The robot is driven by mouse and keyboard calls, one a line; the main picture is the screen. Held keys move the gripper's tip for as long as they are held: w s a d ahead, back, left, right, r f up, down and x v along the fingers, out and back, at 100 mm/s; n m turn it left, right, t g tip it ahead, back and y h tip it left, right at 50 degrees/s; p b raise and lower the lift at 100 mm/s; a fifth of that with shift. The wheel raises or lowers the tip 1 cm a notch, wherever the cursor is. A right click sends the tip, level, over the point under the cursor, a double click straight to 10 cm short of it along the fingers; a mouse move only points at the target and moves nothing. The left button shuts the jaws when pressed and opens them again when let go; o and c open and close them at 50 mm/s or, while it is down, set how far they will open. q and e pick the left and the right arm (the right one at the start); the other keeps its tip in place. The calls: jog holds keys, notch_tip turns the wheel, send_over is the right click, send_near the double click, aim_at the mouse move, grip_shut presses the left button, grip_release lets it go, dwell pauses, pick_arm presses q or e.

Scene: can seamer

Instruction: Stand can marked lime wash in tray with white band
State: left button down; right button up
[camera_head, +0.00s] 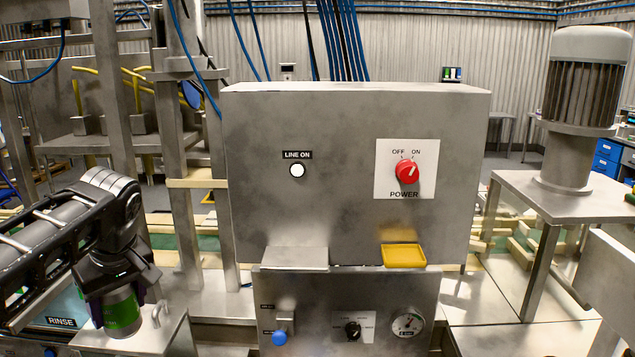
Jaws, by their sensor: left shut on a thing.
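My left gripper (112,290) is at the lower left, pointing down, shut on a green can (122,314). The can looks upright, with its upper part between the fingers. Its marking cannot be read. It is over or on a pale metal surface (160,335); I cannot tell whether it touches. I cannot make out a tray with a white band. My right gripper is not in view.
A steel control box (340,220) with a red power knob (407,171) fills the middle. A yellow ledge (404,255) juts from its front. A panel (345,315) with a gauge is below. A motor (584,90) stands at right. A RINSE label (61,321) is at lower left.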

pick_arm(q)
jog(key=w+d+f+m+t+h, duration=0.1)
jog(key=w+d+f+m+h, duration=0.1)
jog(key=w+d+f+m, duration=0.7)
jog(key=s+d+f+m+h+b, duration=0.1)
jog(key=s+d+f, duration=0.1)
jog(key=f, duration=0.6)
jog(key=s+d+f+b, duration=0.1)
jog(key=s+d+f, duration=0.2)
jog(key=f, duration=0.6)
jog(key=shift+d+m+t+h, duration=0.4)
jog(key=shift+d, duration=0.75)
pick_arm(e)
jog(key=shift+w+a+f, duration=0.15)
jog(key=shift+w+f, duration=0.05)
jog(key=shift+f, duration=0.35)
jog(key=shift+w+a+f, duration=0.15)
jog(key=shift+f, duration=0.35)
pick_arm(q)
jog(key=shift+s, duration=0.1)
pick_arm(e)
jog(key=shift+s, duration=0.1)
